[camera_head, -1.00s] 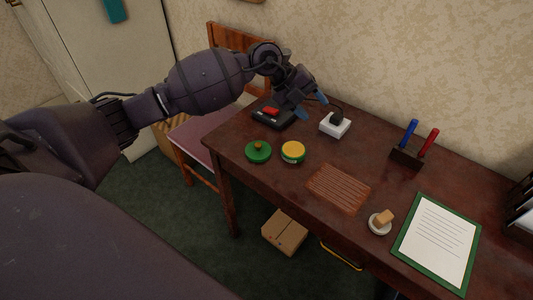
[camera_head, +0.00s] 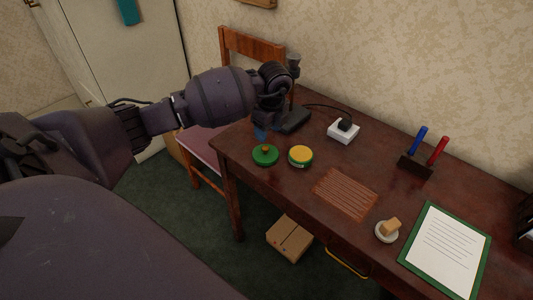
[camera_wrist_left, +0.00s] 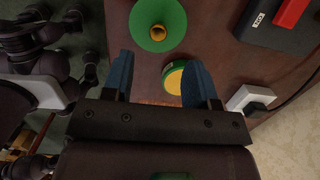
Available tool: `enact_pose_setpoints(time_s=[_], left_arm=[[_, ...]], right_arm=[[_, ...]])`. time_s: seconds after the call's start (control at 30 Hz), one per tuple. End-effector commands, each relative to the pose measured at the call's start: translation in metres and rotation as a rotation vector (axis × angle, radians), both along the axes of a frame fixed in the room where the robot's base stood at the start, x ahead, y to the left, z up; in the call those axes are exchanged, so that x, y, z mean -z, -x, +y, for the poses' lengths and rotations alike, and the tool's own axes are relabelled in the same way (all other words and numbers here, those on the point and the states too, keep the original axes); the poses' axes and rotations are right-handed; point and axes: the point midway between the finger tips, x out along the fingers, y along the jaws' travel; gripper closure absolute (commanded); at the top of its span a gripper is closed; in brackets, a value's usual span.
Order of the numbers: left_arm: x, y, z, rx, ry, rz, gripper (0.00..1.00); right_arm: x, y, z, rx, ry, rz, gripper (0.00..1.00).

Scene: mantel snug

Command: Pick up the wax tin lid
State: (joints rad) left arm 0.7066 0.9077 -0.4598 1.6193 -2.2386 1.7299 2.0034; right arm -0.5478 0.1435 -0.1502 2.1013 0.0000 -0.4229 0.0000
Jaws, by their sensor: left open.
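The wax tin lid (camera_head: 265,158) is a green disc with a small brass knob, lying flat near the left end of the desk. In the left wrist view the lid (camera_wrist_left: 146,14) lies past the fingertips at the top. The open wax tin (camera_head: 300,157), green with yellow wax, stands just right of the lid. In the left wrist view the tin (camera_wrist_left: 173,78) is partly hidden by a finger. My left gripper (camera_head: 268,128) is open and empty, above the desk and just behind the lid, pointing down. My right gripper is not in view.
A black device (camera_head: 295,121) and a white socket block (camera_head: 343,131) with a cable lie behind. A slatted mat (camera_head: 345,193), a small dish (camera_head: 386,233) and a green clipboard (camera_head: 447,250) lie to the right. A chair (camera_head: 251,49) stands at the desk's left end.

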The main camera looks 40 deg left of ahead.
Motion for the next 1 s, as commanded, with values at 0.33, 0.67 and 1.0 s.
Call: enact_pose_setpoints(time_s=[0.33,0.67,1.0], left_arm=[[0.030,0.001,0.003,0.000,0.002,0.002,0.47],[0.072,0.002,0.007,0.001,0.002,0.003,0.47],[0.071,0.001,0.008,0.000,0.001,-0.002,0.61]], right_arm=[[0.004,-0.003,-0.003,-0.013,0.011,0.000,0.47],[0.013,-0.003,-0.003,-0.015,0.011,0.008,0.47],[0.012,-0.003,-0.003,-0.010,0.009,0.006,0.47]])
